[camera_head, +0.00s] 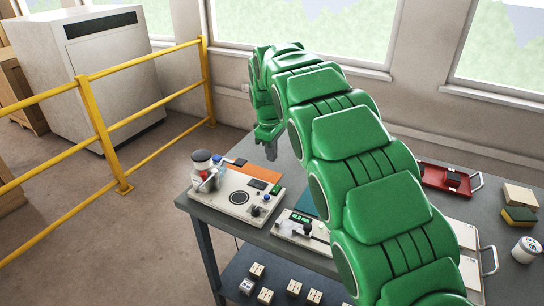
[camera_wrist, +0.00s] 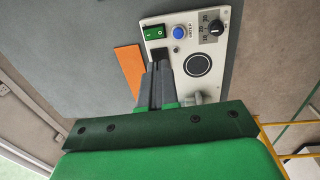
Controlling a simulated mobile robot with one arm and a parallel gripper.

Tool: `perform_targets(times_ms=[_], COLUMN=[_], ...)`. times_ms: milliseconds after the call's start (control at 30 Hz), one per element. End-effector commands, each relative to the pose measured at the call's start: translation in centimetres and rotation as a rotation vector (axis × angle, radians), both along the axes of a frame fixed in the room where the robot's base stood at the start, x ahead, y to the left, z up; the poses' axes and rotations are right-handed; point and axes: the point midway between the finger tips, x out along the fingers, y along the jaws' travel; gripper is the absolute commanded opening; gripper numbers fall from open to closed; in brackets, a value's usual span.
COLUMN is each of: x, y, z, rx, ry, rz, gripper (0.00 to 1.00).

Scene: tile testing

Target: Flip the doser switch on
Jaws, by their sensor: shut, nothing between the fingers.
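A pale panel device (camera_head: 225,200) sits at the table's left end; I take it to be the doser, though no name is legible. In the wrist view its panel (camera_wrist: 219,85) shows a green rocker switch (camera_wrist: 155,32), a blue button (camera_wrist: 180,33), a dial knob (camera_wrist: 216,28) and a dark round plate (camera_wrist: 197,64). Which way the rocker is tipped is unclear. My gripper (camera_head: 271,148) points down behind the device. In the wrist view its shut, empty fingers (camera_wrist: 160,68) appear by the panel's edge, apart from the rocker.
An orange mat (camera_wrist: 128,66) lies beside the device. A second device with a green display (camera_head: 299,218) is to the right, partly behind my arm. A red tray (camera_head: 432,178) lies farther right.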

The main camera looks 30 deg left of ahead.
Motion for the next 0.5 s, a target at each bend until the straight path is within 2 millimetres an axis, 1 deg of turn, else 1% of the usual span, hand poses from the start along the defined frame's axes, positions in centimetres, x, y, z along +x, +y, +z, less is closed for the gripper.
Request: perform_targets(times_ms=[300, 500], x=[0.07, 0.79], y=[0.08, 0.22], z=[0.01, 0.18], rx=[0.001, 0.004], ry=[-0.004, -0.029], rz=[0.001, 0.002], gripper=[0.00, 0.00])
